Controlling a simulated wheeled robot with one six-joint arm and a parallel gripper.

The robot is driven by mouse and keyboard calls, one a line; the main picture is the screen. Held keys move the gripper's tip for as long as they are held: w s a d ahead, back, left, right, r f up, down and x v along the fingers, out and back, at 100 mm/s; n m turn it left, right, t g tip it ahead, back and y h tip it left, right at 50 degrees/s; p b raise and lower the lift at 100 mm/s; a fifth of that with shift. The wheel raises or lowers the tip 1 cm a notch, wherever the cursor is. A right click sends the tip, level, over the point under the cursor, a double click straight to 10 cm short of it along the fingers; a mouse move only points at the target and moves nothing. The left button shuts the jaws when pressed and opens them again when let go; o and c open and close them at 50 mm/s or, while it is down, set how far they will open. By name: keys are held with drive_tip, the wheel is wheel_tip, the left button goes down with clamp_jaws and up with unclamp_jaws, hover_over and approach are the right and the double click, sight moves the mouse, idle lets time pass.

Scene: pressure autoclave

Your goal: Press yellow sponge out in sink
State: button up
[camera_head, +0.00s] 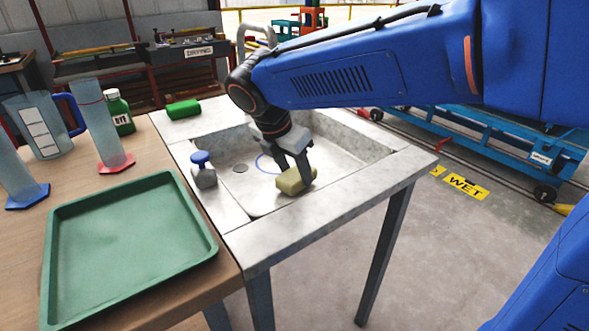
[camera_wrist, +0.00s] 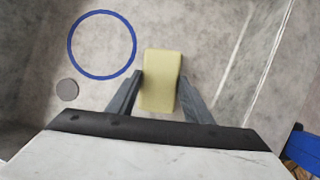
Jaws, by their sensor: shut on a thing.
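The yellow sponge (camera_head: 291,182) is between the fingers of my gripper (camera_head: 297,170), over the front right part of the sink (camera_head: 340,160). In the wrist view the sponge (camera_wrist: 161,80) is a pale yellow block with a finger of my gripper (camera_wrist: 160,98) against each side. My gripper is shut on it. A blue ring (camera_wrist: 102,45) is marked on the sink floor, left of the sponge in the wrist view. The round drain (camera_wrist: 67,89) lies below and left of the ring. I cannot tell whether the sponge touches the sink floor.
A blue-topped bottle (camera_head: 203,170) stands on the sink's left ledge. A green tray (camera_head: 65,215), a jug (camera_head: 38,125) and cylinders stand on the wooden table at left. The sink rim (camera_head: 330,205) edges the basin.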

drive_tip(key=shift+f, duration=0.4)
idle(0.8)
drive_tip(key=shift+r, duration=0.15)
drive_tip(key=shift+r, duration=3.4)
